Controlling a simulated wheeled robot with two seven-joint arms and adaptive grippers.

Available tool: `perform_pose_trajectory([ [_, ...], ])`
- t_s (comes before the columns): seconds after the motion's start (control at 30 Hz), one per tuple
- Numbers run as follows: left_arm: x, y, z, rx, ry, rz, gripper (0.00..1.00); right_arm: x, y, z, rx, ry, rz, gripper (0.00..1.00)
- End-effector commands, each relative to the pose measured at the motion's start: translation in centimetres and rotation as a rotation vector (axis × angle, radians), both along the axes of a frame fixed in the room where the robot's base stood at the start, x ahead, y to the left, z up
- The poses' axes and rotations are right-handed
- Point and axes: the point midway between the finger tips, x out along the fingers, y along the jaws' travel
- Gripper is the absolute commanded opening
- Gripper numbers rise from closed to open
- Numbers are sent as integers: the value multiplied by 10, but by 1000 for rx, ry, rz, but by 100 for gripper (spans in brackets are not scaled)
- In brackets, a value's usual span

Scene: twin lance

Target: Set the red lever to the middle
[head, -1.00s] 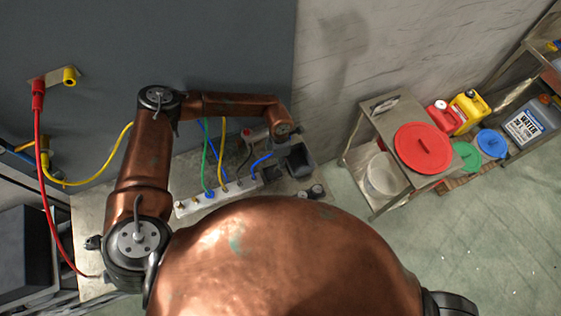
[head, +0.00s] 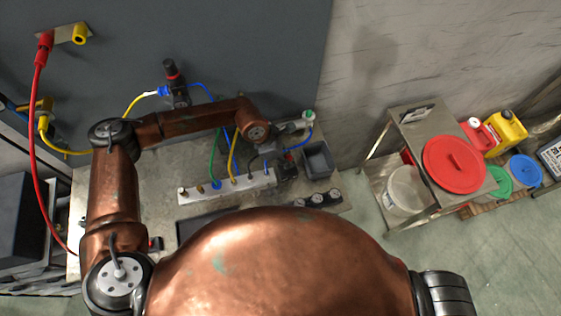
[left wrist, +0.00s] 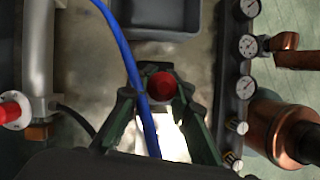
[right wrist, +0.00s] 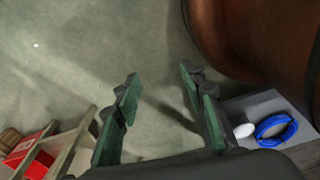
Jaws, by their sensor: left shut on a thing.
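The red lever's round red end (left wrist: 161,86) shows end-on in the left wrist view, between the fingertips of my left gripper (left wrist: 157,92). The gripper's dark green fingers are closed on it from both sides. The lever's base is hidden, so I cannot tell its angle. In the head view my left gripper (head: 283,168) is small and dark, at the right end of a pale block with hoses, and the lever cannot be made out there. My right gripper (right wrist: 159,88) is open and empty over bare floor in the right wrist view.
A blue hose (left wrist: 130,60) runs close beside the left fingers. A grey bin (head: 318,160) and a row of round gauges (head: 318,199) stand nearby on the bench. The pale hose block (head: 228,187) lies left. A cart with a red lid (head: 454,165) stands right.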

Motion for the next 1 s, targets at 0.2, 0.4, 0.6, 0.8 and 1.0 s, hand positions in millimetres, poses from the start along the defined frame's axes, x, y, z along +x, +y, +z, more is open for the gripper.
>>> perform_pose_trajectory([
  [0.2, 0, -1, 1, -3, -4, -4, 0, -13, -1, -1, -1, 16, -3, 38],
  [0.4, 0, 0, 1, -3, -3, -2, 23, -15, -5, -1, -5, 19, -3, 38],
  [0.6, 0, 0, 0, -2, -3, -1, 37, -11, -8, 0, -9, 14, 0, 38],
  [0.8, 0, 1, 0, -2, -2, 0, 38, -6, -9, 0, -9, 8, 1, 38],
  [1.0, 1, 4, 8, -3, -3, 0, 38, -6, -7, 0, -7, 7, 1, 38],
])
